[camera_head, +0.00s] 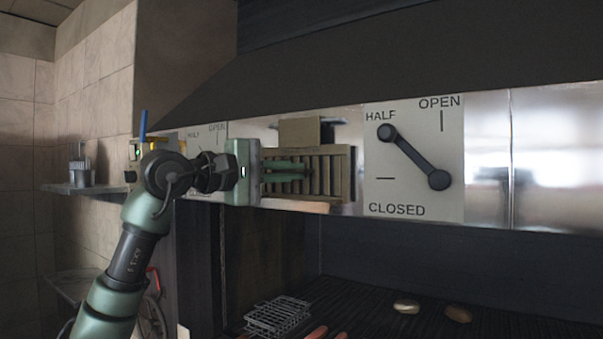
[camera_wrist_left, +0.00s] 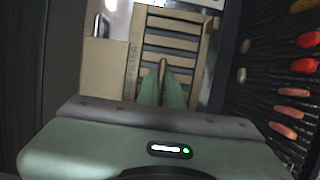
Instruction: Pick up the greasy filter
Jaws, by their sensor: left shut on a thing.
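The filter is a tan, slatted panel (camera_head: 343,180) at the front of the steel hood, left of the large lever plate. It also shows in the left wrist view (camera_wrist_left: 135,52), with lettering along its side frame. My left gripper (camera_head: 305,171) reaches in from the left, in front of the slats. Its green fingers (camera_wrist_left: 163,88) are shut on a narrow bar of the filter. The fingers hide part of the slats. Whether the filter still touches the hood is unclear. My right gripper is in neither view.
A black lever (camera_head: 412,157) on a plate marked OPEN, HALF and CLOSED is right of the filter. A plain tan block (camera_head: 299,132) sits behind the filter's top. Below, the grill holds a wire rack (camera_head: 277,316), sausages (camera_head: 317,332) and two roundish pieces (camera_head: 407,306).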

